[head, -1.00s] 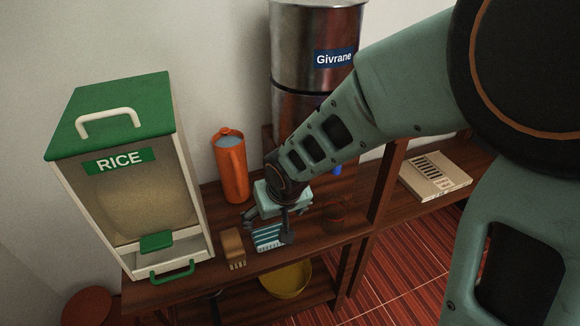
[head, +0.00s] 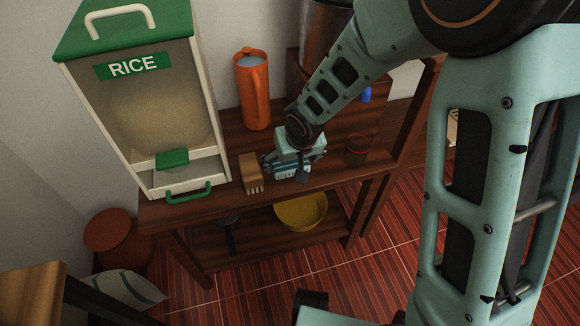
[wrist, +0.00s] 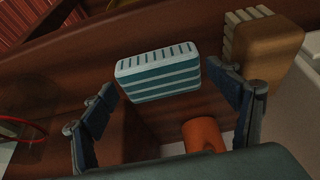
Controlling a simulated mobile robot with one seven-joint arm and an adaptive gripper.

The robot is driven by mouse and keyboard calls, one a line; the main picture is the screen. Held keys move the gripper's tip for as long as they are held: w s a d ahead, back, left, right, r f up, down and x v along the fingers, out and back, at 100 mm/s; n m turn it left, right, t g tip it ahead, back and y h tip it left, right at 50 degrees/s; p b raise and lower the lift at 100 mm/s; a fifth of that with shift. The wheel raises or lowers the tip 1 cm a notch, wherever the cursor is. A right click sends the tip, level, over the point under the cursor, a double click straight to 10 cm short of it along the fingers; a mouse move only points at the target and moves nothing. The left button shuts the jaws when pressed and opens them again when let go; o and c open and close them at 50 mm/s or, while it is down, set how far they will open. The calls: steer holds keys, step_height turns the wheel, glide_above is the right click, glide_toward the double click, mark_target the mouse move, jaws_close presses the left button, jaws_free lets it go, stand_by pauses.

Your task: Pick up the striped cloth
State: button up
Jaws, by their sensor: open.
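The striped cloth (wrist: 160,74) is a folded block with teal and white stripes, lying on the dark wood shelf. In the head view the cloth (head: 284,174) is mostly hidden by my gripper (head: 288,168). In the wrist view my gripper (wrist: 160,80) is open, with one finger on the left and one on the right of the cloth. I see gaps between the fingers and the cloth, and nothing is held. I cannot tell whether the fingertips have reached the cloth's height.
A wooden brush (head: 251,173) lies just left of the cloth. An orange jug (head: 252,92) stands behind, and the rice dispenser (head: 140,110) stands further left. A red-rimmed glass (head: 357,150) is to the right. A yellow bowl (head: 300,211) sits on the shelf below.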

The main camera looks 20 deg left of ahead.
steer(key=shift+f, duration=0.1)
steer(key=c, duration=0.9)
steer(key=shift+w, duration=0.1)
